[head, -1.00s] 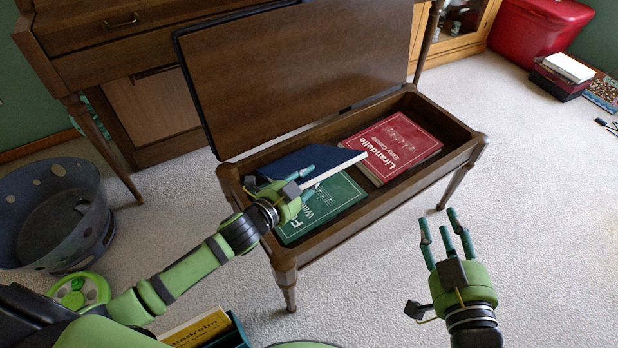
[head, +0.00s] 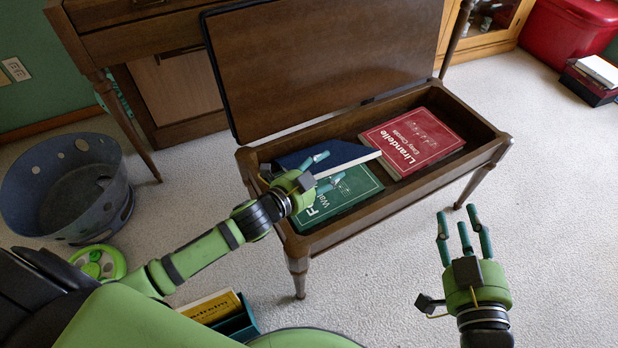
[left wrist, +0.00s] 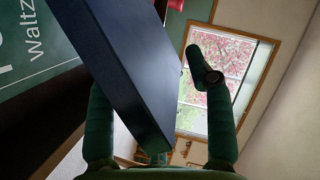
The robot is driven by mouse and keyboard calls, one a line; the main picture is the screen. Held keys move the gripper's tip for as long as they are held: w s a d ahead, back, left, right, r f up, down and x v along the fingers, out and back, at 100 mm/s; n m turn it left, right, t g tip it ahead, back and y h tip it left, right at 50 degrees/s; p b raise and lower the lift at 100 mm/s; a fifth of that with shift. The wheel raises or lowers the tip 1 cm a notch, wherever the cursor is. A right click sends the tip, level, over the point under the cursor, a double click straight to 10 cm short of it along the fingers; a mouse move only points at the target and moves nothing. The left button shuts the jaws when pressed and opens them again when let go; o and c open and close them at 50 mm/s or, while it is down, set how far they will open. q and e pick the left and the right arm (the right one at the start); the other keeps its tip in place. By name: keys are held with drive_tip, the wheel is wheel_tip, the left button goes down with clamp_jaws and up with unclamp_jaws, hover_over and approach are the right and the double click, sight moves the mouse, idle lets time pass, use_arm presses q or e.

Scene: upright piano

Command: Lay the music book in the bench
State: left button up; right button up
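The dark blue music book (head: 320,150) is in the open bench (head: 400,195), its white page edge showing. It looks tilted, partly over the green book (head: 350,190); whether it touches the bench floor is hidden. My left gripper (head: 324,171) is at the bench's front left, fingers spread. In the left wrist view the blue book (left wrist: 120,70) lies between the fingers (left wrist: 155,115), with a clear gap to the right finger. A red book (head: 412,140) lies in the bench's right part. My right gripper (head: 462,235) is open and empty, in front of the bench over the carpet.
The bench lid (head: 325,60) stands raised at the back, before the piano (head: 145,40). A grey perforated tub (head: 65,185) stands left. A box with a yellow book (head: 212,307) is near my base.

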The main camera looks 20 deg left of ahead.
use_arm(q)
drive_tip(key=v, duration=1.1)
drive_tip(key=shift+s, duration=0.1)
idle(0.5)
